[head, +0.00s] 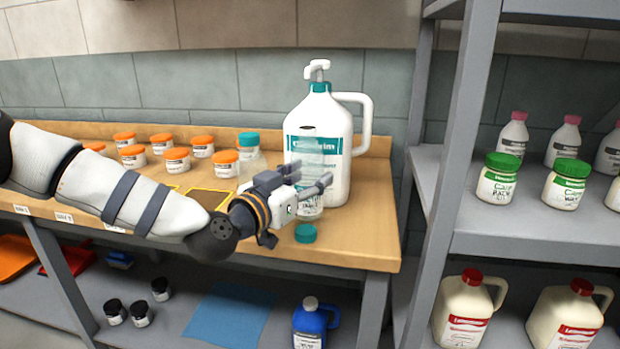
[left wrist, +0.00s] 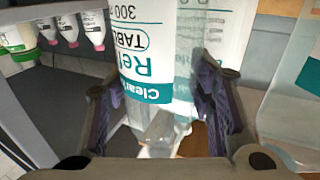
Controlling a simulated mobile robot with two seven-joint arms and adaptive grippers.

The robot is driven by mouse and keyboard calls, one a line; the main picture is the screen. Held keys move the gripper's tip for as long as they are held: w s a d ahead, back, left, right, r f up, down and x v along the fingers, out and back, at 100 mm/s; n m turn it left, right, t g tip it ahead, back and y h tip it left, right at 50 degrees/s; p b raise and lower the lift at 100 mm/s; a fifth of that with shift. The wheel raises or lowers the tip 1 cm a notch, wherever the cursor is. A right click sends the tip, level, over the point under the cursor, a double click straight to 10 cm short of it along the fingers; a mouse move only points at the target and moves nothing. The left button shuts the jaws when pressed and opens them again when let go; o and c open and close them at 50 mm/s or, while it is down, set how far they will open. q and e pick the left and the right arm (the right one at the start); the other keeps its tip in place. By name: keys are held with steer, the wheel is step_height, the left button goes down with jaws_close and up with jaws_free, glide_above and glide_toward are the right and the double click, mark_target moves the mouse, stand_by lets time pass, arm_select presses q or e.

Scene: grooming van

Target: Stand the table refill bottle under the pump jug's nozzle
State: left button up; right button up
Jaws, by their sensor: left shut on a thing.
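The pump jug (head: 338,180) is a large white jug with a teal label and a side handle, standing upright on the table. Its white pump nozzle (head: 316,70) sits on top above a teal collar. My left gripper (head: 312,188) is shut on the clear table refill bottle (head: 308,205), upright in front of the jug. The bottle's label shows upside down between the fingers of my left gripper (left wrist: 165,115) in the left wrist view. The bottle's top is below the nozzle in the picture; whether it is directly under it, or its base touches the table, I cannot tell.
A teal cap (head: 305,233) lies near the table's front edge. Several orange-lidded jars (head: 176,160) and a teal-lidded clear jar (head: 249,153) stand to the left on the wooden table (head: 365,235). A grey shelf rack (head: 530,235) with jars and jugs stands close on the right.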

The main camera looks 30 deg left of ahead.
arm_select(q)
steer(key=shift+w+a+f, duration=0.1)
steer(key=shift+w+f, duration=0.05)
steer(key=shift+f, duration=0.3)
steer(key=o, duration=1.1)
steer(key=shift+o, duration=0.2)
